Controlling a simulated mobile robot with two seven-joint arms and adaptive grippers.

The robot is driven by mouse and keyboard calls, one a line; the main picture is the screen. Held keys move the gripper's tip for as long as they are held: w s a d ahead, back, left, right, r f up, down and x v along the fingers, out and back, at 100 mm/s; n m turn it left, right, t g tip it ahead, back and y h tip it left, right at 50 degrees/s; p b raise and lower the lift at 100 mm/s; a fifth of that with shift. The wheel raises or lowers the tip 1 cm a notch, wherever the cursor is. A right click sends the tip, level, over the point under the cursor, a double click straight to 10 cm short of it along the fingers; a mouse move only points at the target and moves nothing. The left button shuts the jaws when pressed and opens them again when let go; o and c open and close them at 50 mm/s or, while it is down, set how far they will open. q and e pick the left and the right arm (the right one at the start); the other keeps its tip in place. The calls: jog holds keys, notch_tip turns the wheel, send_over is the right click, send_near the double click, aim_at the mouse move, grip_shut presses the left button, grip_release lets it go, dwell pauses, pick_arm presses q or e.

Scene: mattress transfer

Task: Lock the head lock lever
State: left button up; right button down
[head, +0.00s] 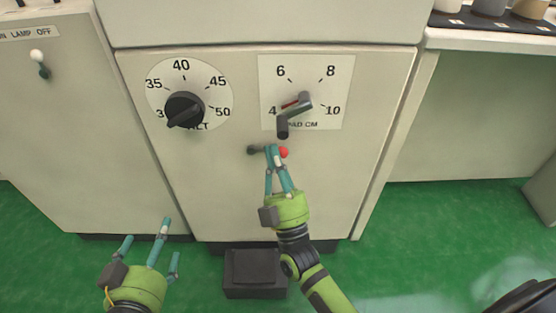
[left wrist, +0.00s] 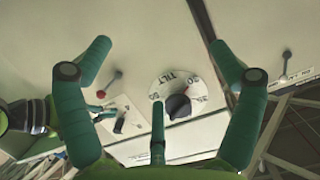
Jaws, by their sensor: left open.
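The head lock lever, a short dark rod with a red knob (head: 284,152), lies about level on the cream panel below the PAD CM dial. Its dark pivot end (head: 252,150) is at the left. The lever also shows in the left wrist view, with its red knob (left wrist: 101,94). My right gripper (head: 272,150) has its fingertips close together at the rod, just left of the knob. The fingers hide part of the rod, so I cannot tell whether they grip it. My left gripper (head: 150,243) is open and empty at the lower left, with its fingers spread apart.
Above the lever are a black tilt knob (head: 184,109) and a grey crank (head: 295,113) on the PAD CM dial. A white-tipped lamp switch (head: 38,58) is at far left. A dark box (head: 254,272) stands on the green floor. A counter is at right.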

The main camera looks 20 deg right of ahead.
pick_arm(q)
notch_tip(320, 180, up, 8)
jog(key=d+t+h+b, duration=0.1)
jog(key=d+t+h, duration=0.1)
jog(key=t, duration=0.2)
jog(key=shift+w+d+f+m, duration=0.15)
jog(key=shift+f+m, duration=0.1)
jog(key=shift+m, duration=0.15)
pick_arm(e)
jog(key=shift+w+d+f, duration=0.3)
jog(key=shift+f, duration=0.3)
jog(key=shift+w+d+f, duration=0.25)
jog(key=shift+d+f, duration=0.05)
jog(key=shift+f, duration=0.25)
jog(key=shift+d+h, duration=0.1)
jog(key=shift+h, duration=0.2)
